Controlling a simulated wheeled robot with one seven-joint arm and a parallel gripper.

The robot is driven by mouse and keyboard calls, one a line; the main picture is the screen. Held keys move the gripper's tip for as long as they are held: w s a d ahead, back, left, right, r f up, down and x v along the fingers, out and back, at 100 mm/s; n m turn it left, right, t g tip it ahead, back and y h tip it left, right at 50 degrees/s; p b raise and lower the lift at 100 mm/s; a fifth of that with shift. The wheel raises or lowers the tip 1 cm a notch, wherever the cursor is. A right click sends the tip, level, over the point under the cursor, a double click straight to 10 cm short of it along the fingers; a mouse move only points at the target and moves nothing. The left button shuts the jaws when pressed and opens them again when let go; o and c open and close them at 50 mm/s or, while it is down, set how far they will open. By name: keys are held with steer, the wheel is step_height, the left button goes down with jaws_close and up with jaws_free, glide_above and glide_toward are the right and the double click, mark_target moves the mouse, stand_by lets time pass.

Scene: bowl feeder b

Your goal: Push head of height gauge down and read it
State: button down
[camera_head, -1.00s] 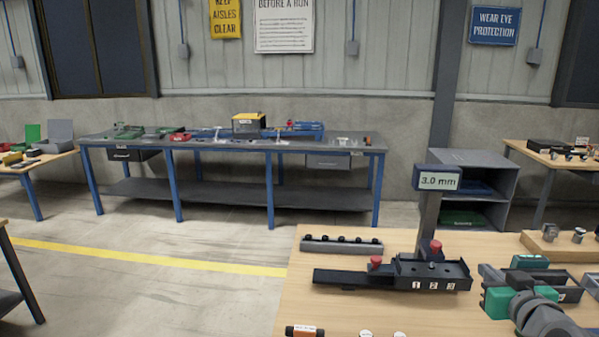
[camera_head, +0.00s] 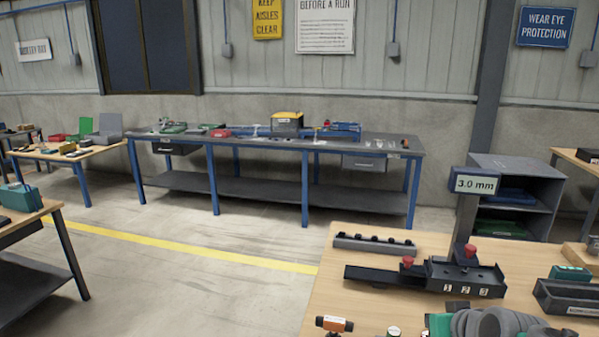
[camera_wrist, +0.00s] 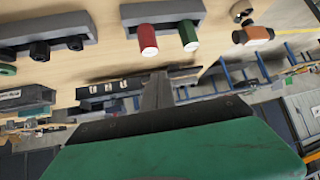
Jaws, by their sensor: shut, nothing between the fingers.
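The height gauge (camera_head: 465,215) stands on the wooden table at the right of the head view. Its display on top of a dark post reads 3.0 mm. At its foot is a black fixture (camera_head: 385,274) with a long bar, two red knobs and a block marked 1, 2, 3. The labelled block (camera_wrist: 88,104) also shows in the wrist view, partly behind my fingers. My gripper (camera_wrist: 160,78) is shut and empty, with its green body filling the bottom of the wrist view. In the head view my arm is at the bottom edge, in front of the fixture and apart from it.
A grey rack with black pegs (camera_head: 374,244) lies behind the fixture. A dark open tray (camera_head: 570,300) and a green block (camera_head: 570,272) are to the right. An orange-and-black part (camera_head: 334,324) is near the front. Red and green cylinders (camera_wrist: 148,40) show in the wrist view.

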steer(key=s+a+f+g, duration=0.3)
steer(key=s+a, duration=0.2)
steer(key=a, duration=0.2)
steer(key=s+a+f+g, duration=0.3)
steer(key=s+a, duration=0.3)
steer(key=a, duration=0.2)
steer(key=shift+f+n, duration=0.4)
steer(key=shift+f, duration=0.05)
